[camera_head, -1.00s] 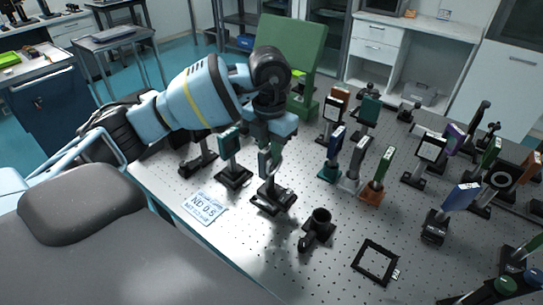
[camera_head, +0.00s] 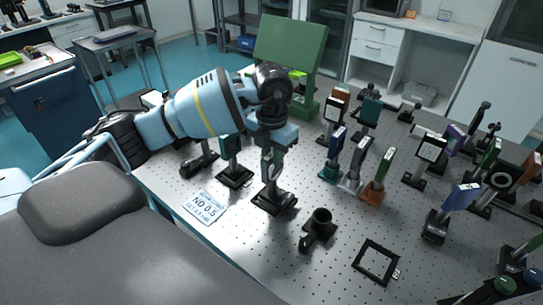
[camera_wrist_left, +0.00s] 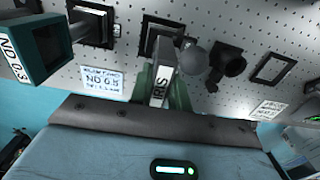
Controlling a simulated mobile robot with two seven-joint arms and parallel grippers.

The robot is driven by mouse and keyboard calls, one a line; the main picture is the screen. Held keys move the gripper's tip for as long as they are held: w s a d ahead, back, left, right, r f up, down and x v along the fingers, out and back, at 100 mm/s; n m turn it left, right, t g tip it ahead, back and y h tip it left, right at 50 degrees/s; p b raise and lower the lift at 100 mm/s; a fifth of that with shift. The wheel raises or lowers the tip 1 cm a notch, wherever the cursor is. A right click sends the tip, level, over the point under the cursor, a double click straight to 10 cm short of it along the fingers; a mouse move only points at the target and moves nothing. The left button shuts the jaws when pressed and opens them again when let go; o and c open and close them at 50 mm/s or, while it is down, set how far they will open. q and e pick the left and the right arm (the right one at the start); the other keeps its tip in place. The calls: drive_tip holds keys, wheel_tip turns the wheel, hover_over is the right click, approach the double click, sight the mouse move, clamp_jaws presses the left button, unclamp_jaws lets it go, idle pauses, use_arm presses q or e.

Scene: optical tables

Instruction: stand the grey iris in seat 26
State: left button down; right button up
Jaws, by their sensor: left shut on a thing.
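The grey iris (camera_wrist_left: 160,85), labelled IRIS, is between the fingers of my left gripper (camera_wrist_left: 163,88) in the left wrist view. In the head view my left gripper (camera_head: 270,150) is shut on it from above and hides most of it. Below it, a black base (camera_head: 273,200) stands on the perforated table; I cannot tell whether the iris's post is clear of it. No number 26 is readable, so I cannot tell which place is seat 26. My right gripper is not in view.
An empty black post holder (camera_head: 319,228) and a flat black square frame (camera_head: 376,262) lie to the right. A ND 0.5 card (camera_head: 205,206) lies at the left edge, with a green-mounted optic (camera_head: 231,152) behind it. Several coloured mounted optics crowd the right side.

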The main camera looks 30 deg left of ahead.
use_arm(q)
drive_tip(key=c, duration=1.7)
unclamp_jaws()
drive_tip(key=shift+f, duration=0.15)
drive_tip(key=shift+c, duration=0.2)
drive_tip(key=o, duration=0.4)
wheel_tip(320, 180, up, 12)
drive_tip(key=shift+r, duration=0.2)
